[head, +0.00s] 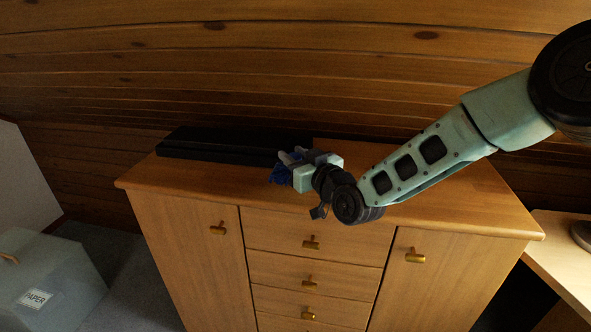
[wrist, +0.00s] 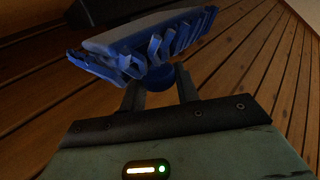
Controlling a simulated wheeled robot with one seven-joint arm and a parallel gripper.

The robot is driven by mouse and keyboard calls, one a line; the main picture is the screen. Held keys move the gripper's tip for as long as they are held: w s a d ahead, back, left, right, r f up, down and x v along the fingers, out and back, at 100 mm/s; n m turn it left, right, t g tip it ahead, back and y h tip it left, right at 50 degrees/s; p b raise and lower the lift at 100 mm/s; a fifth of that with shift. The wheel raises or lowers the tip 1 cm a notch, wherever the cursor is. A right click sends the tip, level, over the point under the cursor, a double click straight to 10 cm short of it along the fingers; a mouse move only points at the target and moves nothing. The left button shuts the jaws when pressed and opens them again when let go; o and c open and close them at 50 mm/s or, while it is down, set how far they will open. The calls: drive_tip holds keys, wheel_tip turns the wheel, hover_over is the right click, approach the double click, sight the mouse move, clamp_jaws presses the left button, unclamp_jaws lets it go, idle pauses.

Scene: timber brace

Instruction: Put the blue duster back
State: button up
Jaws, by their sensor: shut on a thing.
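The blue duster (wrist: 140,45) has a wide head with blue fringes and a grey top. In the wrist view it is just beyond my gripper (wrist: 160,88), whose two fingers are shut on its short blue neck. In the head view the blue duster (head: 280,174) shows as a small blue patch at the end of my gripper (head: 287,168), above the top of the wooden cabinet (head: 210,182). My gripper hides part of the duster there. I cannot tell whether the duster touches the cabinet top.
A long black object (head: 215,147) lies along the back of the cabinet top, close behind my gripper. The wooden wall (head: 250,60) rises behind it. A grey box labelled PAPER (head: 50,280) stands at the lower left. A pale desk (head: 565,250) is at the right.

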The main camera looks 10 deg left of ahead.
drive_tip(key=shift+f, duration=1.75)
drive_tip(key=shift+f, duration=0.15)
drive_tip(key=o, duration=1)
drive_tip(key=b+v, duration=0.1)
drive_tip(key=v, duration=1.1)
drive_tip(key=shift+b, duration=0.4)
drive_tip(key=shift+s, duration=0.1)
